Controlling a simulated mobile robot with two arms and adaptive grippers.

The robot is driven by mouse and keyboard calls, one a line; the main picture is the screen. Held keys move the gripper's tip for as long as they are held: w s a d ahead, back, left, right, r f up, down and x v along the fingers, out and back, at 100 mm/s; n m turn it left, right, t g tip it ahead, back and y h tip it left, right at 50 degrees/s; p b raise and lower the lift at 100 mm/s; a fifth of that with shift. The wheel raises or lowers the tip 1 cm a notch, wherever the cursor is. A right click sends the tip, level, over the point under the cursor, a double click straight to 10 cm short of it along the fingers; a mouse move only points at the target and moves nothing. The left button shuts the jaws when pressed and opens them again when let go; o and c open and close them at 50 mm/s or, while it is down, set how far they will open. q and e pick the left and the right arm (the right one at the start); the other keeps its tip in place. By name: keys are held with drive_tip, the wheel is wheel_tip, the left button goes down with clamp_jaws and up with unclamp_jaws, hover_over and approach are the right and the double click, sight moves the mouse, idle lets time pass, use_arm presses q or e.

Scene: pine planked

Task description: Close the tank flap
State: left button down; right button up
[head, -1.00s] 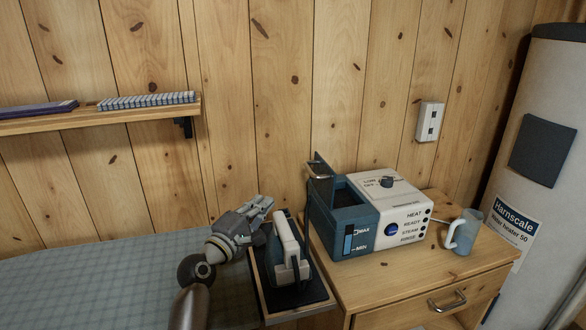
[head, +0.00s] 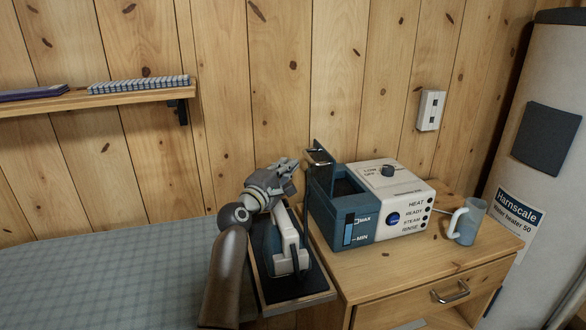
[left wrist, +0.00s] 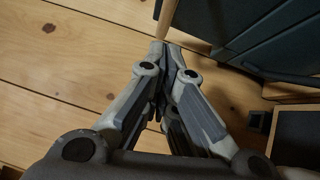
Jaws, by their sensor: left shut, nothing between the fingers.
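The steam station's tank flap (head: 319,167) stands upright, open, at the back left of the blue and white unit, with a metal handle on it. The open water tank (head: 348,200) shows a dark hollow inside, with MAX and MIN marks on its front. My left gripper (head: 292,165) is shut and empty, just left of the flap and apart from it, above the iron. In the left wrist view the closed fingers (left wrist: 170,55) point toward the planked wall, with a dark blue surface at upper right. My right gripper is not in view.
An iron (head: 288,245) rests on a dark stand (head: 305,292) below my left gripper. A mug (head: 467,222) stands right of the unit on the wooden cabinet (head: 400,272). A wall shelf (head: 120,97) is at upper left; a water heater (head: 545,200) stands at far right.

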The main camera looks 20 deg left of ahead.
use_arm(q)
drive_tip(key=shift+w+d+r, duration=0.25)
drive_tip(key=shift+w+d, duration=0.3)
drive_tip(key=shift+d, duration=0.25)
